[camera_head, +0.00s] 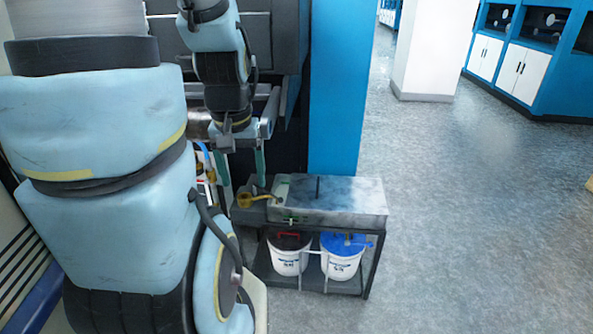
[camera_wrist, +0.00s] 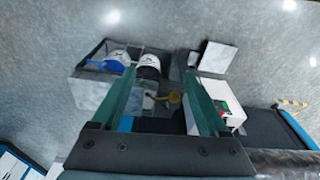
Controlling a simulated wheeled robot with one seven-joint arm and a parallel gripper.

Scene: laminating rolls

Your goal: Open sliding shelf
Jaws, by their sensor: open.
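My gripper (camera_head: 241,172) hangs in front of the dark machine, its two green fingers spread apart and empty. The wrist view also shows the gripper (camera_wrist: 160,76) open, with nothing between the fingertips. Beyond and below it stands a low dark metal rack (camera_head: 375,262) with a grey box-like top (camera_head: 340,198). Its lower shelf holds two white buckets. I cannot tell which part is the sliding shelf; no part clearly shows as a pulled-out shelf. My arm hides much of the machine.
The buckets have a dark lid with a red handle (camera_head: 289,262) and a blue lid (camera_head: 343,243). A yellow round part (camera_head: 246,200) sits by the rack's left end. A blue column (camera_head: 338,90) rises behind the rack. Grey floor (camera_head: 470,220) is free to the right.

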